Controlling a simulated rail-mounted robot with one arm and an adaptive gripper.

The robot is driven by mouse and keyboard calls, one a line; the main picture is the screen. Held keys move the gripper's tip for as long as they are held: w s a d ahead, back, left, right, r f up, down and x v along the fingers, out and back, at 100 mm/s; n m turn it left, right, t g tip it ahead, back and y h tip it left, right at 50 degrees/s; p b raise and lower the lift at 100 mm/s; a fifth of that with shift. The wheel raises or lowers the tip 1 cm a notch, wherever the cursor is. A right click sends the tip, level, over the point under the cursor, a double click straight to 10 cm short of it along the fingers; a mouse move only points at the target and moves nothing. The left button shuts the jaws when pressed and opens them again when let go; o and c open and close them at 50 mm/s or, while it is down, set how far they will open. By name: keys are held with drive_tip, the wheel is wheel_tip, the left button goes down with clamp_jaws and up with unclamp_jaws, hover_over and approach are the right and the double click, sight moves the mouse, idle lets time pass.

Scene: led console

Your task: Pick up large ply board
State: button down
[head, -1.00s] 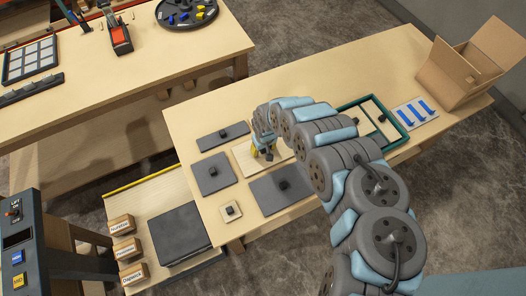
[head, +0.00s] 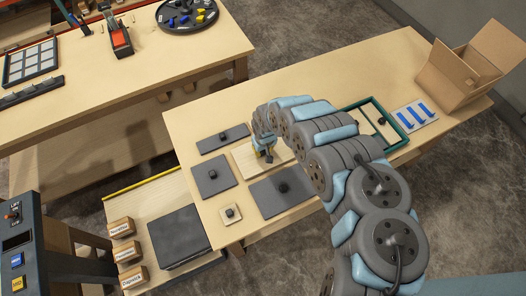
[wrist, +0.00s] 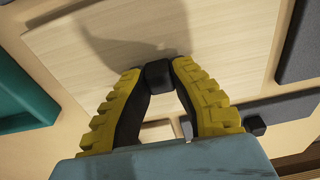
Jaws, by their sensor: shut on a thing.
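The large ply board (head: 243,160) is a pale wooden plate with a dark knob, on the wooden table, partly hidden by my arm in the head view. In the wrist view the board (wrist: 230,35) fills the upper middle. My gripper (wrist: 159,78) has yellow-backed fingers closed on the black knob (wrist: 159,74) of the board. In the head view my gripper (head: 266,154) is over the board and its fingertips are partly hidden. I cannot tell whether the board is lifted off the table.
Grey boards with knobs (head: 213,176) lie left and in front, with a small ply board (head: 230,213) at the near edge. A green-rimmed tray (head: 397,145), a white plate with blue strips (head: 416,113) and an open cardboard box (head: 447,80) are to the right.

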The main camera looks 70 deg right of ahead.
sight(264, 151)
drive_tip(key=r, duration=0.2)
drive_tip(key=r+p, duration=0.1)
drive_tip(key=shift+s+a+r, duration=0.1)
drive_tip(key=shift+s+r, duration=0.15)
drive_tip(key=s+a+r+p, duration=0.8)
drive_tip(key=s+a+p, duration=0.1)
drive_tip(key=p, duration=0.6)
drive_tip(key=shift+s+a+r, duration=0.15)
drive_tip(key=shift+s+r, duration=0.15)
drive_tip(key=shift+r, duration=0.05)
drive_tip(key=shift+s, duration=0.1)
